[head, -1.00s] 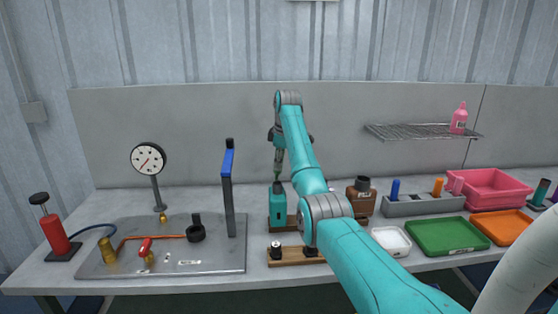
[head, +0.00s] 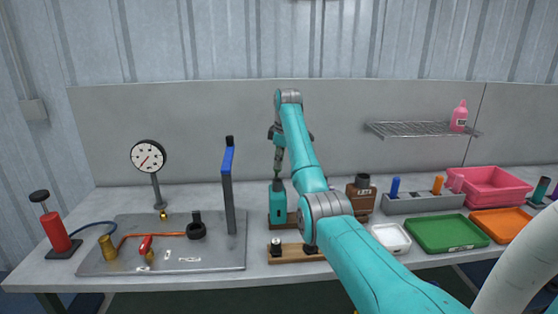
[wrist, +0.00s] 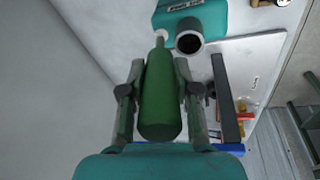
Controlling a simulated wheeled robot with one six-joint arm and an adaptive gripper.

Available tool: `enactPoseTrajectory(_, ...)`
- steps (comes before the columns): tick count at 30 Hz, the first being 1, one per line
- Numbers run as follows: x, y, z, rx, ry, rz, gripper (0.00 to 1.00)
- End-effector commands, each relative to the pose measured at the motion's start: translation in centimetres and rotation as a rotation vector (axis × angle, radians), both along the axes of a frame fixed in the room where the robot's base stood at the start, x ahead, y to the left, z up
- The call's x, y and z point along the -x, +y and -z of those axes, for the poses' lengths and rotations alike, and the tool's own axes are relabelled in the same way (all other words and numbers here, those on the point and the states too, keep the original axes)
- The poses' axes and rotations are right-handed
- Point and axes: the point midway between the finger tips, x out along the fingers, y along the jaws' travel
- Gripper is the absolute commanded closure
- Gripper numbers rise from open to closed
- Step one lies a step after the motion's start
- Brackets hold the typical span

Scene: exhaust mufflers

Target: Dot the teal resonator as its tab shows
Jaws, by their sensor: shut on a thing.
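The teal resonator (head: 277,208) stands on a wooden stand near the middle of the bench, with a dark pipe stub on top. In the wrist view the teal resonator (wrist: 218,18) shows at the top, with its open pipe and a small label that I cannot read. My gripper (wrist: 153,95) is shut on a green marker (wrist: 160,105). The marker's pale tip points at the resonator's top, beside the pipe. The tip looks very close to the surface; I cannot tell whether it touches. In the head view my gripper (head: 278,155) is above the resonator.
A brown canister (head: 361,194) stands to the right. A grey rack (head: 422,203) holds blue and orange markers. A white dish (head: 390,238), green tray (head: 447,234), orange tray (head: 500,224) and pink bin (head: 488,186) lie further right. A blue-topped upright lever (head: 228,190) stands close left.

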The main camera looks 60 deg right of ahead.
Motion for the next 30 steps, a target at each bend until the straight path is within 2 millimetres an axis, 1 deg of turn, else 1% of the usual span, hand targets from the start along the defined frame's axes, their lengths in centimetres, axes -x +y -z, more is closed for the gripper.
enactPoseTrajectory(21,0.0,0.0,0.77,0.0,0.0,0.0,0.98)
enactPoseTrajectory(30,0.01,0.01,0.77,-0.001,0.0,0.0,0.98)
